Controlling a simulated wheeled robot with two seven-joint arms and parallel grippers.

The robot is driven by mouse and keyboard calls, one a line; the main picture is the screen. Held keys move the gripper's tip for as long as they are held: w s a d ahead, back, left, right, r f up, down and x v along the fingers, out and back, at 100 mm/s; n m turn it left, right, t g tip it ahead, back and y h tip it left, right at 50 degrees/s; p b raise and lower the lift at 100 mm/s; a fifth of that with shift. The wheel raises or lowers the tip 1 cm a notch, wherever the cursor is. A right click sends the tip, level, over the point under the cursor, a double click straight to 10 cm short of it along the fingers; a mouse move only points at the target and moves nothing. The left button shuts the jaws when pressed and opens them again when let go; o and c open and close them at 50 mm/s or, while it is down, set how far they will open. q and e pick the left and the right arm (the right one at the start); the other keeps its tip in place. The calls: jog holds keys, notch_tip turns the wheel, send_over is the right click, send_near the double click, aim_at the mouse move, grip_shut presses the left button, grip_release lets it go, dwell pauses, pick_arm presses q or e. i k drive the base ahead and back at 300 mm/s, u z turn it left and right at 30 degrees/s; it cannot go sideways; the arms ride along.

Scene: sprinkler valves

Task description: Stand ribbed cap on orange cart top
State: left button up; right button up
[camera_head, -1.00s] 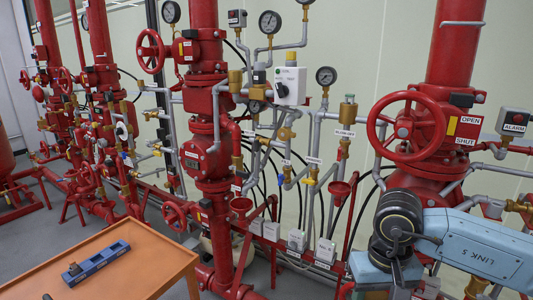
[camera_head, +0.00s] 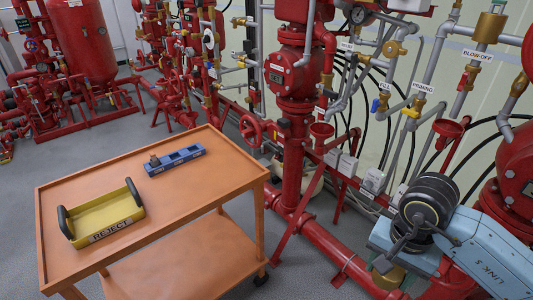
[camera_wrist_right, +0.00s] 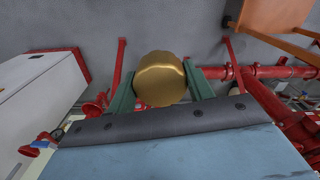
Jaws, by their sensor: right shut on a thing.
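The ribbed cap (camera_wrist_right: 160,78) is a round, brass-coloured piece with a scalloped edge. In the right wrist view it sits between the two green fingers of my right gripper (camera_wrist_right: 160,84), which is shut on it. In the head view my right arm is at the lower right, beyond the cart's right side, and its links hide much of the gripper. The orange cart (camera_head: 222,182) stands at the lower left of the head view, its top largely bare. A corner of it shows at the upper right of the wrist view (camera_wrist_right: 270,14). My left gripper is not in view.
On the cart top are a yellow REJECT tray (camera_head: 112,226) with black handles and a blue rack (camera_head: 180,159) holding a small dark piece. The cart's right and front top areas are clear. Red pipes and valves (camera_head: 297,75) stand behind and right.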

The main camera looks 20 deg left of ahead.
aim_at(215, 174)
jog(key=u, duration=0.55)
jog(key=i, duration=1.1)
jog(key=u, duration=1.1)
jog(key=i, duration=0.2)
jog(key=u, duration=0.2)
